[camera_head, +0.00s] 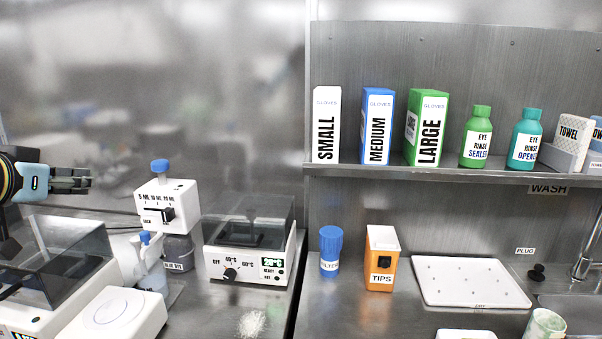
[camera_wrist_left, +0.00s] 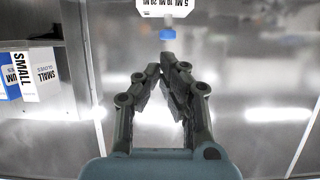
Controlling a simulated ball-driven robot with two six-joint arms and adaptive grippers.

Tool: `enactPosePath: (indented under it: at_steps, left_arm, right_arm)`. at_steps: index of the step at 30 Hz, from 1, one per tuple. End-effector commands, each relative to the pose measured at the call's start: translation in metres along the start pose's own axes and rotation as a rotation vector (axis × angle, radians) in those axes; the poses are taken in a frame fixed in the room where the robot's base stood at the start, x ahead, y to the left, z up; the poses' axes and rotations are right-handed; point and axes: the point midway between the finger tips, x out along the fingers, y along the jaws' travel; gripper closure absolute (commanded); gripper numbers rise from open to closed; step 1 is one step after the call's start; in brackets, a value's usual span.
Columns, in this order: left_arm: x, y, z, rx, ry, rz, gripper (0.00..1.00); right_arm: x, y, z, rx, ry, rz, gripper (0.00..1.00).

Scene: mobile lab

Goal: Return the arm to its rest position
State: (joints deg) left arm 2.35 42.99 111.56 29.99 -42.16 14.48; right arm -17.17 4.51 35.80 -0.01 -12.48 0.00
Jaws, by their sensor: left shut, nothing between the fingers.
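My left gripper (camera_head: 72,180) comes in from the left edge in the head view, raised above the clear-lidded machine at the lower left. In the left wrist view my left gripper (camera_wrist_left: 168,62) is shut and empty, its fingertips together. The white dispenser with a blue cap (camera_head: 160,200) stands to the right of the gripper in the head view, apart from it. Its blue cap (camera_wrist_left: 167,34) shows just beyond the fingertips in the wrist view. My right gripper is in neither view.
A clear-lidded machine (camera_head: 60,244) stands below my left gripper. A heater with a temperature display (camera_head: 246,264) stands right of the dispenser. White powder (camera_head: 251,323) lies on the bench. The shelf (camera_head: 345,171) holds glove boxes and eye rinse bottles. Air around the gripper looks free.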

Motion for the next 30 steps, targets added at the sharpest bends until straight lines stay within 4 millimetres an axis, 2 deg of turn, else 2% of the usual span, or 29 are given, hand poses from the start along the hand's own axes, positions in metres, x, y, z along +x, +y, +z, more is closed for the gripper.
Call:
enactPosePath:
  at_steps: [7,14,17,21,24,30]
  left_arm:
    - [-0.008,0.028,0.045,0.018,-0.095,0.007,1.00]
    - [-0.034,0.070,0.115,0.045,-0.255,0.011,1.00]
    - [-0.056,0.091,0.151,0.056,-0.346,0.009,1.00]
    - [-0.094,0.118,0.197,0.065,-0.484,-0.002,1.00]
    - [-0.123,0.132,0.223,0.066,-0.576,-0.013,1.00]
    - [-0.180,0.152,0.259,0.054,-0.738,-0.040,1.00]
  right_arm:
    - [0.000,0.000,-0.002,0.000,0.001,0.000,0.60]
    - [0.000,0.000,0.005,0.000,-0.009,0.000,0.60]
    - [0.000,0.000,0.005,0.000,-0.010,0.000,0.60]
    - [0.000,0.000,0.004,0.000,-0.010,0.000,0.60]
    - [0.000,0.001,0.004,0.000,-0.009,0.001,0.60]
    - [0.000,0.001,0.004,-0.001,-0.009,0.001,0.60]
